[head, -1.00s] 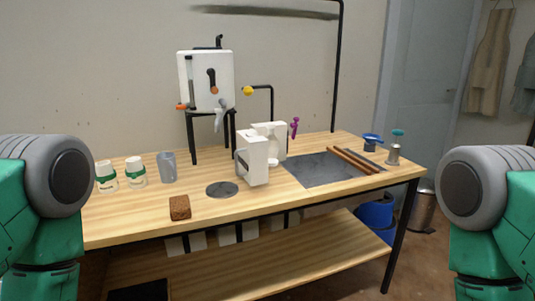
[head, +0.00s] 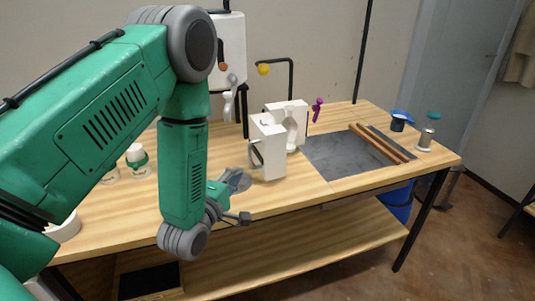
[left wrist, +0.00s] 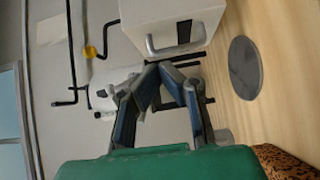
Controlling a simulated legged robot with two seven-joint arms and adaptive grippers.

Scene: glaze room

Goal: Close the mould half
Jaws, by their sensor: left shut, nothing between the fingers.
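The mould stands open on the table as two white blocks. The nearer mould half (head: 267,148) has a handle on its left side. The other mould half (head: 291,122) stands behind it to the right, with a hollow in its inner face. My left gripper (head: 238,182) is left of the nearer half, low over the table and partly hidden by my wrist. In the left wrist view, its fingers (left wrist: 152,67) meet at the tips, empty, just short of the handle (left wrist: 168,47) and apart from it. My right gripper is out of view.
A dark grey slab (head: 345,155) with brown sticks (head: 378,143) lies right of the mould. A round grey disc (left wrist: 245,67) lies flat near the nearer half. White cups with green bands (head: 137,160) stand behind my left arm.

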